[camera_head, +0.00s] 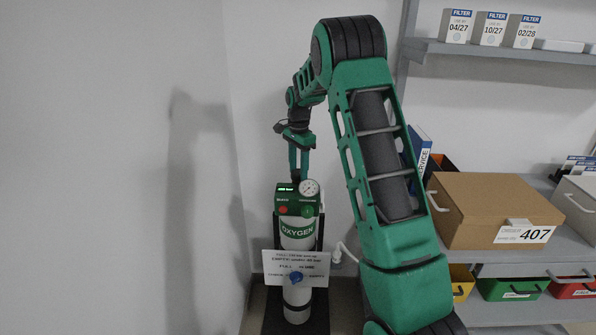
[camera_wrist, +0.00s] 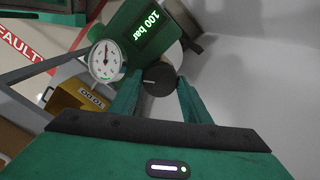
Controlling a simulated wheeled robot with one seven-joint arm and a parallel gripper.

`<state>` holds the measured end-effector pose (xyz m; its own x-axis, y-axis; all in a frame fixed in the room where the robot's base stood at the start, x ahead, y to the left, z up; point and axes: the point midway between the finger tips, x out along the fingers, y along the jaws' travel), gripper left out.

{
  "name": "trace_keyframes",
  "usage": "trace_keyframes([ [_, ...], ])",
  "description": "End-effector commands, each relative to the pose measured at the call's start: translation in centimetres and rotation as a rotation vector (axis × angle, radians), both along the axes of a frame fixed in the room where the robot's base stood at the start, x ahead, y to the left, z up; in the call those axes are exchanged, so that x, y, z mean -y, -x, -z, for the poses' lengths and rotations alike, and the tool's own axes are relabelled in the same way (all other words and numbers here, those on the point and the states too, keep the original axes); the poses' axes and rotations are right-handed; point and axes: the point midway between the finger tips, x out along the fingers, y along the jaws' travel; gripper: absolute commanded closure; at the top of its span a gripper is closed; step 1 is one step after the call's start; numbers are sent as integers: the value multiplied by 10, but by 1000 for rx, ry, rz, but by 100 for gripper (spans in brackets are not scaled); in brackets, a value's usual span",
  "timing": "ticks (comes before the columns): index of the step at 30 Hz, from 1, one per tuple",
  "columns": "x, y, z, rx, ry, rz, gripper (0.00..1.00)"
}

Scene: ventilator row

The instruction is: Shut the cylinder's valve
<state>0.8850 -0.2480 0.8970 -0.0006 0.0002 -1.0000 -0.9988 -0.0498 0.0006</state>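The oxygen cylinder (camera_head: 297,243) stands upright by the wall in the head view. Its green head (camera_head: 297,208) carries a round white gauge (camera_head: 310,188), which also shows in the wrist view (camera_wrist: 106,61). A lit readout in the wrist view says 100 bar (camera_wrist: 146,25). The valve knob (camera_wrist: 159,80) is black with a white line. My gripper (camera_wrist: 161,76) comes down from above, its fingertips on either side of the knob. I cannot tell whether they touch it.
At right are shelves (camera_head: 515,52) with filter boxes, a cardboard box (camera_head: 490,208) marked 407 and coloured bins. The wall at left is bare.

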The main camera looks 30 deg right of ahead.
Motion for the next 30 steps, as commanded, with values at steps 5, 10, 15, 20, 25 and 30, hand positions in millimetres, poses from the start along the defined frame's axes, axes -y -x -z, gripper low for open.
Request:
trace_keyframes([
  [5, 3, 0, 0, -1, 1, -1, 79],
  [10, 2, 1, 0, -1, 1, -33, 79],
  [15, 1, 1, 0, -2, 0, -115, 79],
  [20, 1, 1, 0, -2, 0, -241, 79],
  [25, 0, 1, 0, -2, -1, -401, 79],
  [30, 0, 1, 0, -3, -1, -563, 79],
])
